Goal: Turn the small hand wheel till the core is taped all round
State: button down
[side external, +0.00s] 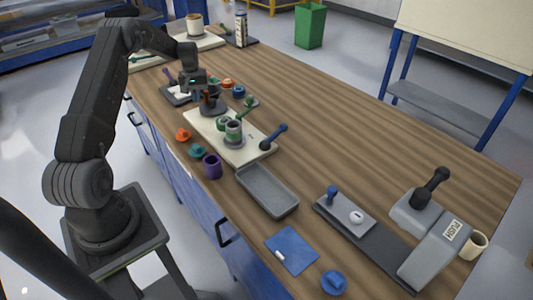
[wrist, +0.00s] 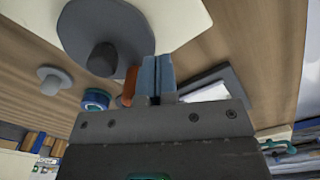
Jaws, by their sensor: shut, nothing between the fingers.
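A cream board (side external: 205,124) on the bench carries a green-and-grey upright roller (side external: 234,131), a green-handled part (side external: 246,108) and a dark round base (side external: 213,108) at its far end. My gripper (side external: 206,92) is low over that far end, beside a small reddish piece (side external: 208,99). In the wrist view, my gripper's fingers (wrist: 158,78) are pressed together and empty. An orange piece (wrist: 130,87) shows just left of them; I cannot tell whether they touch. A grey disc with a stub (wrist: 105,38) lies beyond. I cannot tell which part is the small hand wheel, nor how far the core is taped.
Orange (side external: 183,134), teal (side external: 198,151) and purple (side external: 212,166) pieces line the bench's left edge. A grey tray (side external: 267,205) lies nearer.

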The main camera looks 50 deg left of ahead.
aim_at(207, 91)
jog(key=shift+w+a, duration=0.2)
jog(key=shift+w, duration=0.45)
jog(key=shift+w+a, duration=0.2)
jog(key=shift+w, duration=0.4)
jog(key=shift+w+a, duration=0.1)
jog(key=shift+w, duration=0.5)
jog(key=shift+w, duration=0.5)
